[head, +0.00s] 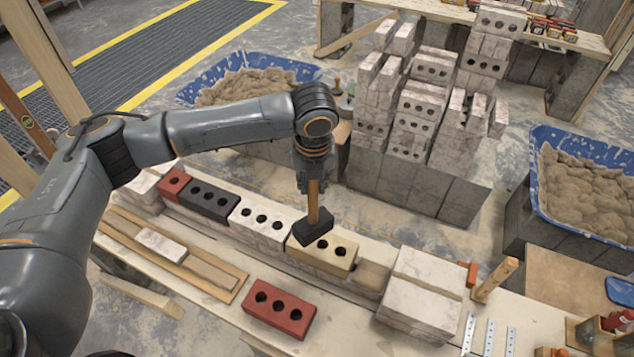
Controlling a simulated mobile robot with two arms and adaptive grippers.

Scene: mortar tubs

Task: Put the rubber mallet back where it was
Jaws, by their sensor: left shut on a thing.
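The rubber mallet has a black head (313,226) and a wooden handle. It hangs head down from my left gripper (311,176), which is shut on the handle near its upper end. The mallet head is over or against the tan brick (325,254) in the brick row; I cannot tell whether they touch. The gripper's fingers are small and partly hidden by the wrist. My right gripper does not show.
A red brick (279,308) lies on the bench front. White blocks (422,290) stand right of the row. Behind are stacked bricks (411,120) and blue mortar tubs, one at the back left (203,84) and one at right (541,195). Metal strips (489,340) lie front right.

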